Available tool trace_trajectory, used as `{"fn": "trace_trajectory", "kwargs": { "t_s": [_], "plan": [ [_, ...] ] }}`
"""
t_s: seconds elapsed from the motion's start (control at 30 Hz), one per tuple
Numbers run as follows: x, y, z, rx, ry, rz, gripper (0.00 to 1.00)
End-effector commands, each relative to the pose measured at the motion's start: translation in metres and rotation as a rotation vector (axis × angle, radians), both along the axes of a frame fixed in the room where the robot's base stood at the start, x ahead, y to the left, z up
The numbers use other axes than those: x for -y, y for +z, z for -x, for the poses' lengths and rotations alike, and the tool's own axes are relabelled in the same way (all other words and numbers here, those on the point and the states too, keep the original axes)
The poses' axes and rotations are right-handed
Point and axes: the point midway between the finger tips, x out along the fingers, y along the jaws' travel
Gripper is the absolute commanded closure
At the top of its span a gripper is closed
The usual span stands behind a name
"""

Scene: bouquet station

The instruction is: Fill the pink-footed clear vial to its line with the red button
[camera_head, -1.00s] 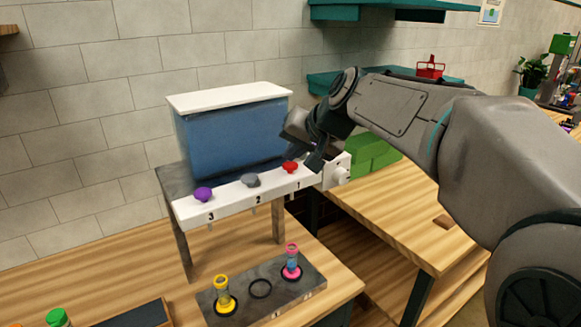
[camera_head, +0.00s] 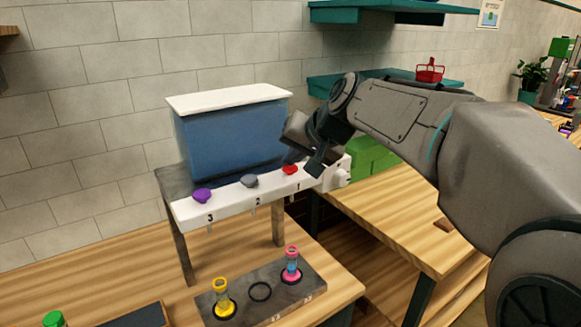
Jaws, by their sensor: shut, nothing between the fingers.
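The pink-footed clear vial (camera_head: 291,265) stands upright in the right-hand ring of the grey slab, below the red button's end of the dispenser. Its middle looks blue; its line and exact liquid level are too small to read. The red button (camera_head: 290,170) sits on the white ledge (camera_head: 232,199) above the number 1. My gripper (camera_head: 314,168) is shut and empty, just to the right of the red button at about its height in the picture. I cannot tell whether it touches the button.
A blue tank (camera_head: 232,138) with a white lid stands behind the ledge. Grey (camera_head: 249,181) and purple (camera_head: 202,195) buttons are further left. A yellow-footed vial (camera_head: 222,299) stands in the slab's left ring; the middle ring (camera_head: 260,291) is empty. Green blocks (camera_head: 372,155) lie behind my arm.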

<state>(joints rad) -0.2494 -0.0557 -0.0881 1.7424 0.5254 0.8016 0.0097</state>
Motion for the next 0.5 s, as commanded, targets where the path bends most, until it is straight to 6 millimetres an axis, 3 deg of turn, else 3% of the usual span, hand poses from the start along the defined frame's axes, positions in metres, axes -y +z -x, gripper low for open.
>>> {"fn": "trace_trajectory", "kwargs": {
  "t_s": [0.5],
  "plan": [
    [-0.0002, -0.0059, 0.0002, -0.002, 0.001, 0.001, 1.0]
  ]
}}
